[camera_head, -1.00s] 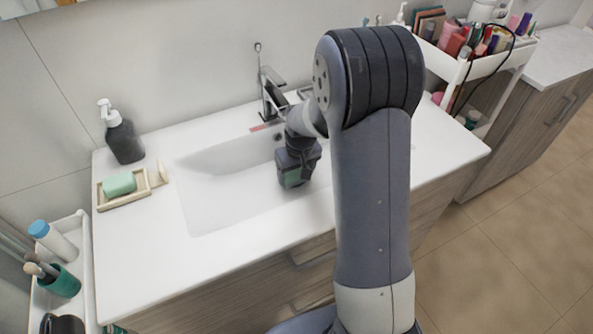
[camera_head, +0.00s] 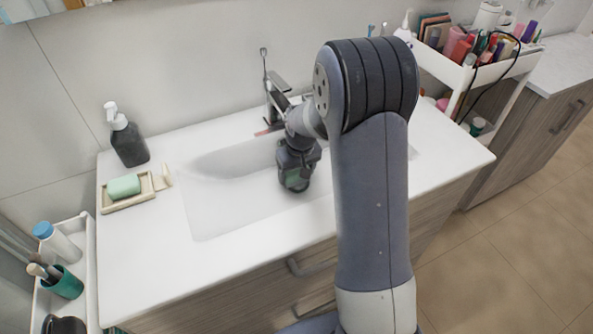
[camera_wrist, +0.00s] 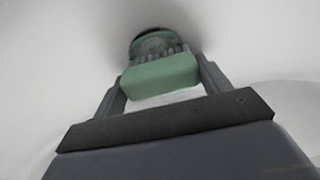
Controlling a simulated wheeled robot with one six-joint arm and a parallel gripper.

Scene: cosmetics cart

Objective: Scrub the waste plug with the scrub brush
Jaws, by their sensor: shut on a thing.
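My gripper (camera_head: 296,165) is down inside the white sink basin (camera_head: 222,205), pointing downward. In the wrist view, its two fingers (camera_wrist: 161,68) are shut on the green block-shaped body of the scrub brush (camera_wrist: 160,76). A dark green rounded end with grey, bristle-like texture shows beyond that body, close to the basin surface. I cannot make out the waste plug in either view. The brush and gripper may hide it, so contact cannot be told.
The faucet (camera_head: 278,98) stands behind the basin, close to my wrist. A soap dispenser (camera_head: 128,140) and a soap dish (camera_head: 148,194) with green soap (camera_head: 124,187) are on the left counter. A loaded white cart (camera_head: 452,72) stands at back right. The basin's left part is clear.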

